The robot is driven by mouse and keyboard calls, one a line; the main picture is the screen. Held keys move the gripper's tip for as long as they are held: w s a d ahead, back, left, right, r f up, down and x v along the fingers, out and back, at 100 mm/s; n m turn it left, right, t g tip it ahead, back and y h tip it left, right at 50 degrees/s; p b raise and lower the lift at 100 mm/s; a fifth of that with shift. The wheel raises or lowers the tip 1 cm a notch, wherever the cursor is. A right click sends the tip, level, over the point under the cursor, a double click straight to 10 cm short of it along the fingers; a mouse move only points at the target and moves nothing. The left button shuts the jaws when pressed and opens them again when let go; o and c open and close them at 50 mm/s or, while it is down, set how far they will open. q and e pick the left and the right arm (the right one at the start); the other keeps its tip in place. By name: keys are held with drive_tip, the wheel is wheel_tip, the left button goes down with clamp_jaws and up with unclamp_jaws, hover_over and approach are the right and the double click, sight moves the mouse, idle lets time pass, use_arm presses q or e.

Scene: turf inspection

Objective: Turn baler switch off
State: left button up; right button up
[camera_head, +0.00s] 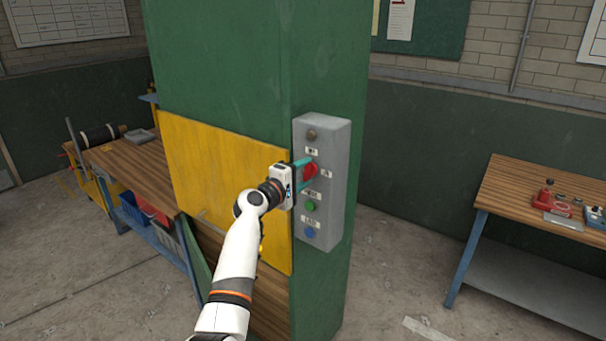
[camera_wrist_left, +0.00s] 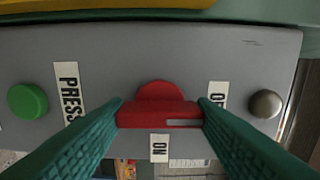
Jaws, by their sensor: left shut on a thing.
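A grey control box (camera_head: 338,190) is mounted on the green baler. Its red rotary switch (camera_head: 310,171) sits below a dark grey button. My left gripper (camera_head: 304,174) is at this switch, its teal fingers shut on it. In the left wrist view the red switch (camera_wrist_left: 158,113) has its bar lying across the picture between both fingertips (camera_wrist_left: 160,116). A pale slot marks the right half of the bar. An "ON" label (camera_wrist_left: 159,148) is below the switch. A label beginning with "O" (camera_wrist_left: 217,95) is at the right, partly hidden by a finger. My right gripper is not in view.
A green button (camera_head: 310,206) and a blue button (camera_head: 309,232) are lower on the box, and the grey button (camera_head: 311,135) is at its top. A yellow panel (camera_head: 215,175) is left of my gripper. A wooden workbench (camera_head: 520,200) stands at the right.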

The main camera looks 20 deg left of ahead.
use_arm(q)
drive_tip(key=o, duration=1)
drive_tip(key=shift+b+v, duration=1.6)
drive_tip(key=shift+v, duration=4.45)
drive_tip(key=shift+w, duration=0.1)
